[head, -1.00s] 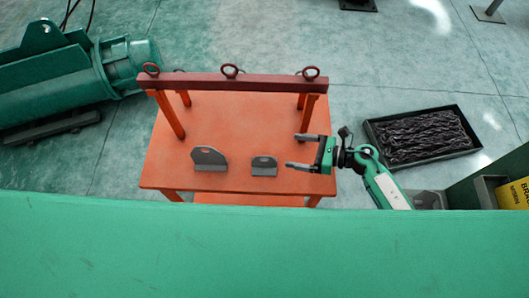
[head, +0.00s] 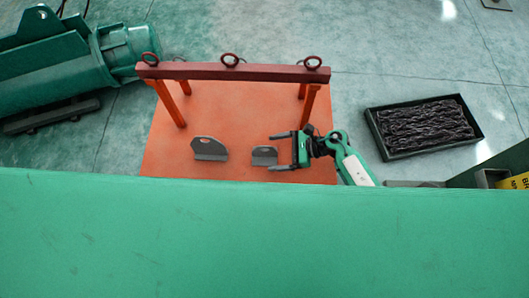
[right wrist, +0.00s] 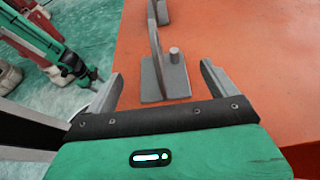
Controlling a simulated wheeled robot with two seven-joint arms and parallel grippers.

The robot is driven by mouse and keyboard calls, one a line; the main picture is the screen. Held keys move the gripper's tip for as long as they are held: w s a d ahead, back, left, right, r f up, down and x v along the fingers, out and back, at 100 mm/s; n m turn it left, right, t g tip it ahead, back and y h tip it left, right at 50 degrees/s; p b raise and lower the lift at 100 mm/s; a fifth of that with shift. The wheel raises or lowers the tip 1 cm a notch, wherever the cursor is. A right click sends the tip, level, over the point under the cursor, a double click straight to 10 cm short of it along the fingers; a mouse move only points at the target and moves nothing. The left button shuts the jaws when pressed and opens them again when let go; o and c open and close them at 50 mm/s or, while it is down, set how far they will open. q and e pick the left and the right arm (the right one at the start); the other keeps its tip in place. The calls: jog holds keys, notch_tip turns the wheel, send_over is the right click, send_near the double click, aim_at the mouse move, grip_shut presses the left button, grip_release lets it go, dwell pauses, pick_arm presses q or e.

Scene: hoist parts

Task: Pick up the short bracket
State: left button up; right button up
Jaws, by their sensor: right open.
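The short bracket (head: 264,156), a small grey plate on a flat foot, stands on the orange table. My right gripper (head: 272,152) is open at its right side, with one finger on the far side and one on the near side. In the right wrist view the short bracket (right wrist: 176,82) stands upright between the spread fingers (right wrist: 161,72), with visible gaps on both sides. A short peg rises from its foot. My left arm appears at the upper left of that view, its gripper (right wrist: 88,76) too small to read.
A larger grey bracket (head: 209,150) stands left of the short one. A red beam (head: 232,73) with ring eyes spans the table's back on orange legs. A black tray of chain (head: 388,150) lies on the floor to the right. A green surface hides the table's front.

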aim_at(265, 154)
jog(key=x, duration=0.5)
jog(key=c, duration=1.3)
jog(key=shift+w, duration=0.1)
jog(key=c, duration=0.3)
jog(key=shift+r, duration=0.2)
